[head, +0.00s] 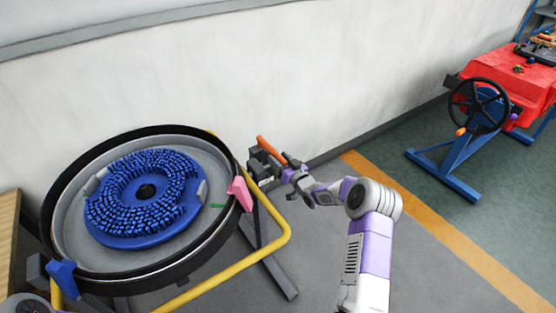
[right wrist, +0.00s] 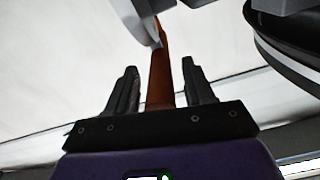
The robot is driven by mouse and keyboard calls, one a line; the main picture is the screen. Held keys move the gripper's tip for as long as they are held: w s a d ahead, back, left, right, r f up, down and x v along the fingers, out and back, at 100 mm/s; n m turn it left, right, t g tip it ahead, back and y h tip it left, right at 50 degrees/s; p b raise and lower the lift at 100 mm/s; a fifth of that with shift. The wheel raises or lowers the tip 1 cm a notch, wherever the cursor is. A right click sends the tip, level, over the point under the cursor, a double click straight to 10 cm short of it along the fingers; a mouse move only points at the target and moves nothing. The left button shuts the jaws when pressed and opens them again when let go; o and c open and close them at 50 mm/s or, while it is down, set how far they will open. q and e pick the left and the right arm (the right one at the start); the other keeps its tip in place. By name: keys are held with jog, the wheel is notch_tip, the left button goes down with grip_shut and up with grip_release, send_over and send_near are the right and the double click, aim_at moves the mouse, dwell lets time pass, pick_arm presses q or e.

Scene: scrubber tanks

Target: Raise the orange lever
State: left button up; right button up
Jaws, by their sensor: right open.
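The orange lever (head: 270,149) is a short bar on a dark bracket (head: 262,166) at the right side of the round tank, and it slants up to the left in the head view. My right gripper (head: 286,170) is at the lever's lower right end. In the right wrist view the lever (right wrist: 160,85) appears between the two dark fingers of my open right gripper (right wrist: 160,74), with gaps on both sides. A pale part (right wrist: 145,22) covers some of its upper length. I cannot tell whether the fingers touch it. My left gripper is not in view.
The round tank (head: 225,160) with a blue brush disc (head: 145,190) stands at left on a yellow frame (head: 285,235). A pink clamp (head: 240,193) sits on its rim near my right gripper. The wall is behind. A black handwheel (head: 479,106) stands farther right across clear floor.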

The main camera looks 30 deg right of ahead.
jog(key=shift+w, duration=0.6)
grip_shut()
